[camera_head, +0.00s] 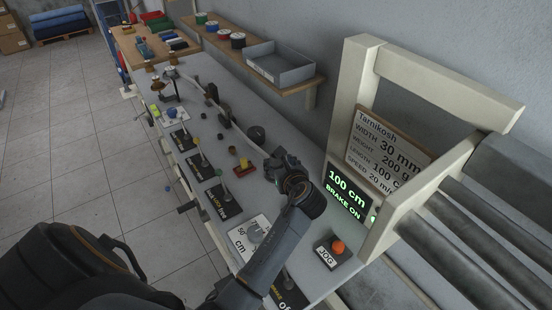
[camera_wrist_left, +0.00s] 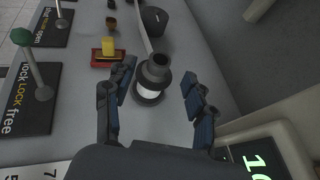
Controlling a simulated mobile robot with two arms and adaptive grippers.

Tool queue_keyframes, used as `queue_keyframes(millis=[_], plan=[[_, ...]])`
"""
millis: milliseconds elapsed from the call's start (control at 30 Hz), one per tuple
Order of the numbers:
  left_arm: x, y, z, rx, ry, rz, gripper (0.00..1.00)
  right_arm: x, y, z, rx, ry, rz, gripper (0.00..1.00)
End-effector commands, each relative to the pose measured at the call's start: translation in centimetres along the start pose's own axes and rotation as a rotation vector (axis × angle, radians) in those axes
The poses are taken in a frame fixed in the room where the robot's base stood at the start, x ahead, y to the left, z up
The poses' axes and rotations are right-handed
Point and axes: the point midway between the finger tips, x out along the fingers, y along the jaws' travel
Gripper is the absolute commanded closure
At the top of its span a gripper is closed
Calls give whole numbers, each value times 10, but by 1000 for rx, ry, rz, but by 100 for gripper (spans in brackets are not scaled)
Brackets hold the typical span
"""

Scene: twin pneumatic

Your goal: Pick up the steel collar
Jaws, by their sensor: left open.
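A dark stepped cylinder (camera_wrist_left: 152,75) with a pale metallic band (camera_wrist_left: 148,93) stands on the bench in the left wrist view. It looks like the steel collar, but I cannot tell whether the band is a separate ring. My left gripper (camera_wrist_left: 157,80) is open, with one finger on each side of the piece. I see no clear contact. In the head view my left gripper (camera_head: 281,163) is low over the grey bench (camera_head: 270,222) and mostly hides the piece. My right gripper is not in view.
A red tray with a yellow block (camera_head: 243,166) and a dark ring (camera_head: 257,134) are near the gripper. Levers on black plates line the bench's left edge. The lit display (camera_head: 347,194) and frame (camera_head: 352,90) stand close on the right.

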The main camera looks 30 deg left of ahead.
Motion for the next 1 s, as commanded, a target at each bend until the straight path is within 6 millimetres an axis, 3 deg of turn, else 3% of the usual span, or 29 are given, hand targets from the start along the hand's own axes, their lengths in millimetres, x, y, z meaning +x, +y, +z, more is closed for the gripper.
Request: queue_keyframes(millis=[167, 500, 767, 867, 1000], plan=[[12, 0, 0, -1, 2, 1, 45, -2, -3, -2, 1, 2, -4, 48], [56, -1, -2, 0, 2, 1, 45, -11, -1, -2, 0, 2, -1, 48], [60, -1, -3, -1, 2, 0, 45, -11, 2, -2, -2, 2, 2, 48], [60, -1, -3, -1, 2, 0, 59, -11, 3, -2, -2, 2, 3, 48], [60, -1, -3, -1, 2, 0, 88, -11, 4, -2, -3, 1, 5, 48]])
